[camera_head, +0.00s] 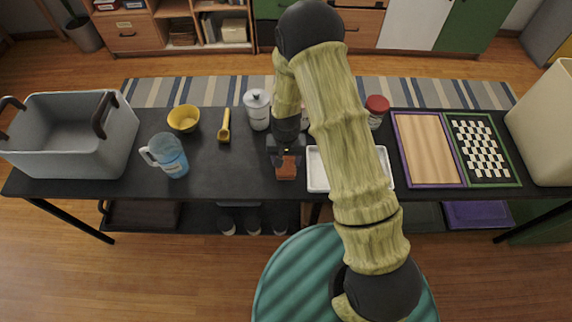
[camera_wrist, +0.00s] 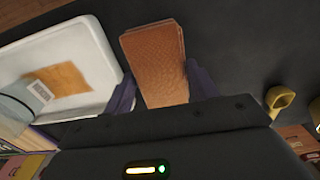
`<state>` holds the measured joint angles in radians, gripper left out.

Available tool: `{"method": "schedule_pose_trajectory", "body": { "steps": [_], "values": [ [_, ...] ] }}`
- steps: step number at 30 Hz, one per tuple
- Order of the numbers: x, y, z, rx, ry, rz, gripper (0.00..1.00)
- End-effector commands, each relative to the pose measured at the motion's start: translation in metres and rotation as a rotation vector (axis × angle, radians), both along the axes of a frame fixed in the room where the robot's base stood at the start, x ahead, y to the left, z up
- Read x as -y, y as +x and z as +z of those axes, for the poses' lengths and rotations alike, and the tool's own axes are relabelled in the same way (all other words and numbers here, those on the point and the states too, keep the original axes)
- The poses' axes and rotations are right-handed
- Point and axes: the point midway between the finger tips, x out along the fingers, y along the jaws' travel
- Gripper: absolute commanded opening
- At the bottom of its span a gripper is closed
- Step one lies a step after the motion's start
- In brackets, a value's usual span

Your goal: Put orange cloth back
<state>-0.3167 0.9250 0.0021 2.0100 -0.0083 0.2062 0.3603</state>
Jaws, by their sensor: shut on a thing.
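An orange-brown, folded cloth-like piece (camera_head: 286,171) is at my gripper (camera_head: 285,157), over the middle of the dark table. In the wrist view the piece (camera_wrist: 156,62) sits between the two fingers of my gripper (camera_wrist: 161,88), which is shut on it. It looks like a thick rectangular stack with a textured face. I cannot tell whether it touches the table. A white tray (camera_head: 317,178) lies just to the right, partly hidden by my arm. In the wrist view the tray (camera_wrist: 98,45) holds a flat orange patch (camera_wrist: 68,78) and a greyish thing with a label.
On the dark table (camera_head: 228,180) stand a grey bin (camera_head: 75,155), a blue pitcher (camera_head: 170,157), a yellow bowl (camera_head: 184,119), a yellow scoop (camera_head: 224,127), a white canister (camera_head: 257,108), a red-lidded jar (camera_head: 376,108), a wooden board (camera_head: 428,150) and a checkered board (camera_head: 480,150).

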Motion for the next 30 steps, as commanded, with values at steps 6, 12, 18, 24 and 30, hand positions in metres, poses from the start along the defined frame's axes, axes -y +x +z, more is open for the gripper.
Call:
{"method": "schedule_pose_trajectory", "body": {
  "steps": [6,12,18,24,30],
  "values": [
    [0.0,-0.001,-0.004,-0.002,-0.001,0.0,0.37],
    [-0.001,-0.001,-0.029,-0.004,-0.001,0.002,0.37],
    [-0.001,-0.001,-0.042,-0.001,0.0,0.002,0.37],
    [0.0,0.0,-0.042,0.0,0.0,0.001,0.37],
    [0.0,0.0,-0.044,0.0,0.0,0.0,0.72]
  ]
}}
